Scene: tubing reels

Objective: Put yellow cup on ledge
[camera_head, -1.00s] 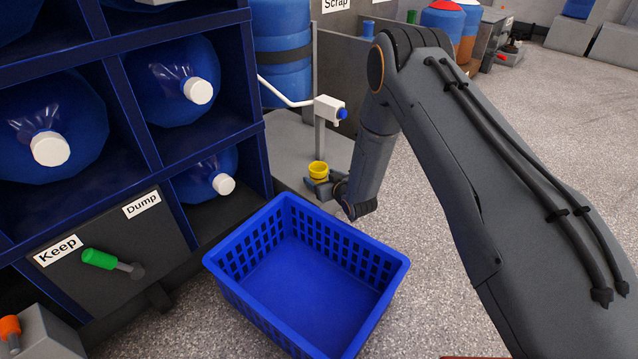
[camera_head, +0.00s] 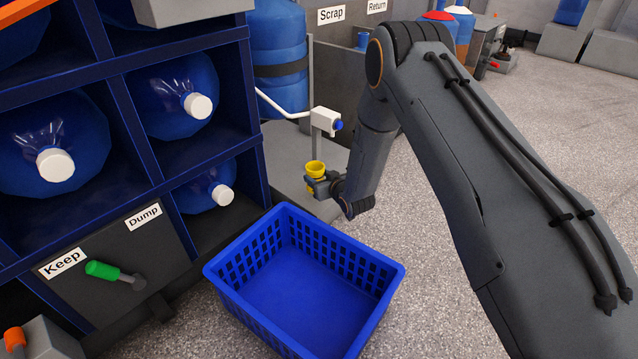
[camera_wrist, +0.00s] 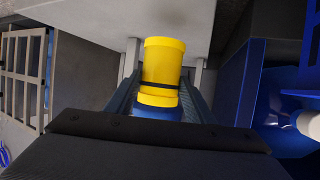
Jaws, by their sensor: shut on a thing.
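The yellow cup (camera_head: 315,168) is held upright in my gripper (camera_head: 320,183), to the right of the blue rack's end. In the wrist view the yellow cup (camera_wrist: 163,65) sits between the two fingers of my gripper (camera_wrist: 160,95), with a dark band around its lower part. A pale grey ledge (camera_head: 285,150) lies behind and beside the cup, under a white tap (camera_head: 325,120) with a blue end. In the wrist view a light grey surface (camera_wrist: 105,20) shows beyond the cup. I cannot tell whether the cup touches the ledge.
An empty blue crate (camera_head: 385,275) stands on the floor in front of my gripper. The blue rack (camera_head: 125,95) with several large bottles is on the left. A panel (camera_head: 165,235) below it bears a green lever (camera_head: 105,270). Open floor (camera_head: 560,150) lies to the right.

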